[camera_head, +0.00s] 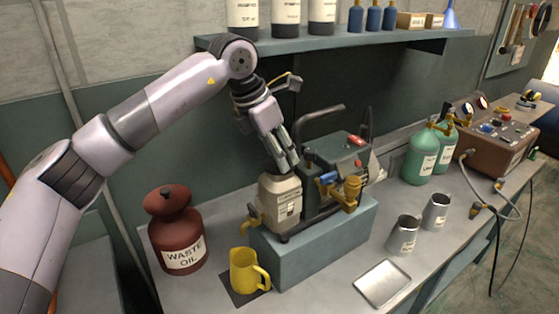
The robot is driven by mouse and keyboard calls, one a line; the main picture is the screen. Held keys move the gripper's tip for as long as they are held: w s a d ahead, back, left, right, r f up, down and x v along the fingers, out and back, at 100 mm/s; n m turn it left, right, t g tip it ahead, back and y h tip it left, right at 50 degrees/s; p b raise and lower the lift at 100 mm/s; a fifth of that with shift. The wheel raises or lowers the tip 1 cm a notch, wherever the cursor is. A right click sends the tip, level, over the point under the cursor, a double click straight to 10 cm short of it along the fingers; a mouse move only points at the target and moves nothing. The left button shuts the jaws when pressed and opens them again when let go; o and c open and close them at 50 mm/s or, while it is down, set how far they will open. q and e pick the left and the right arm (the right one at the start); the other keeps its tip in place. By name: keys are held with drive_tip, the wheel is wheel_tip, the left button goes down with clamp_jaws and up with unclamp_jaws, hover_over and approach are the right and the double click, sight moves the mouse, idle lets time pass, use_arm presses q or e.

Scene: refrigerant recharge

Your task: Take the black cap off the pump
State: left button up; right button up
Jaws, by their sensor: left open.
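The pump (332,172) stands on a blue-grey block (318,243) on the bench. It has a dark green body, a cream labelled part (281,203) at the left front, a brass fitting and a black carry handle. My left gripper (286,168) comes down from above, with its fingers just over the top of the cream part. It is open. Something dark shows under the fingertips; the fingers cover most of it, so I cannot make out the black cap clearly or tell whether they touch it. My right gripper is not in view.
A red waste oil can (177,232) and a yellow jug (246,270) stand left of the pump. A metal tray (382,284), metal cups (403,235) and green cylinders (421,157) are at right. A shelf (340,40) with bottles hangs above.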

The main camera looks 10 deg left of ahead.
use_arm(q)
drive_tip(key=shift+c, duration=0.5)
clamp_jaws()
drive_tip(key=shift+r, duration=0.1)
